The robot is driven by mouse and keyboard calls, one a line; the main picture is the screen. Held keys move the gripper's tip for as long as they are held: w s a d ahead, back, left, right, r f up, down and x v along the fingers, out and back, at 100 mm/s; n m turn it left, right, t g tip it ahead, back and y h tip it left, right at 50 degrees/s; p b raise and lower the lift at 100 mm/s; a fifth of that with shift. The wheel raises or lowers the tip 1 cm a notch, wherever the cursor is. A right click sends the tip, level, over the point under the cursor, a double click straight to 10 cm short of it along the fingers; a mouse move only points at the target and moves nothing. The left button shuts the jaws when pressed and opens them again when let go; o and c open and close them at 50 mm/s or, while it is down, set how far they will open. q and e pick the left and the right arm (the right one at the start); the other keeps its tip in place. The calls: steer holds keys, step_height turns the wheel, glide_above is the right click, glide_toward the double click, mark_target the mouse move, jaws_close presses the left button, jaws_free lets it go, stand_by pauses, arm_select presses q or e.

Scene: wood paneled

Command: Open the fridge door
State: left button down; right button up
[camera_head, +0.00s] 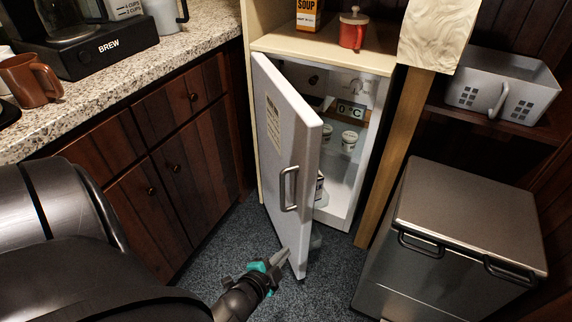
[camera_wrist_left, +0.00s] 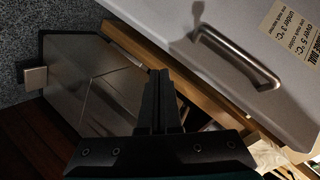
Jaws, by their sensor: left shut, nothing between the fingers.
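The white fridge door (camera_head: 285,150) stands partly open, swung outward from its left side, with the lit fridge interior (camera_head: 345,150) visible behind it. A grey metal bar handle (camera_head: 289,188) is on the door's outer face near its free edge; it also shows in the left wrist view (camera_wrist_left: 238,58). My left gripper (camera_head: 283,255) is shut and empty, low beside the bottom free corner of the door, below the handle and apart from it. In the left wrist view its closed fingers (camera_wrist_left: 159,78) point past the door. Whether they touch the door I cannot tell. My right gripper is not in view.
Wooden cabinets (camera_head: 170,160) under a granite counter (camera_head: 100,100) stand left of the door. A steel bin-like box (camera_head: 470,215) stands on the right. Blue-grey carpet (camera_head: 335,275) is clear in front of the fridge. Small tubs (camera_head: 349,140) are inside it.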

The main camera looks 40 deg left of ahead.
arm_select(q)
steer(key=w+a+r+m+t+b, duration=0.2)
steer(key=a+r, duration=0.1)
steer(key=r, duration=0.2)
steer(key=m+t+y+b, duration=0.1)
steer(key=m+t+b, duration=0.15)
steer(key=m, duration=0.25)
glide_toward(296, 166)
steer(key=shift+t, duration=0.25)
steer(key=w, duration=0.1)
steer(key=w+b, duration=0.1)
steer(key=w, duration=0.2)
steer(key=shift+w+a+f, duration=0.25)
steer(key=shift+a+f, duration=0.05)
steer(key=shift+a, duration=0.1)
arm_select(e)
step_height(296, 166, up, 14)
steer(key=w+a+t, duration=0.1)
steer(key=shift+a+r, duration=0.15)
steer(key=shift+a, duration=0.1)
arm_select(q)
steer(key=shift+s, duration=0.1)
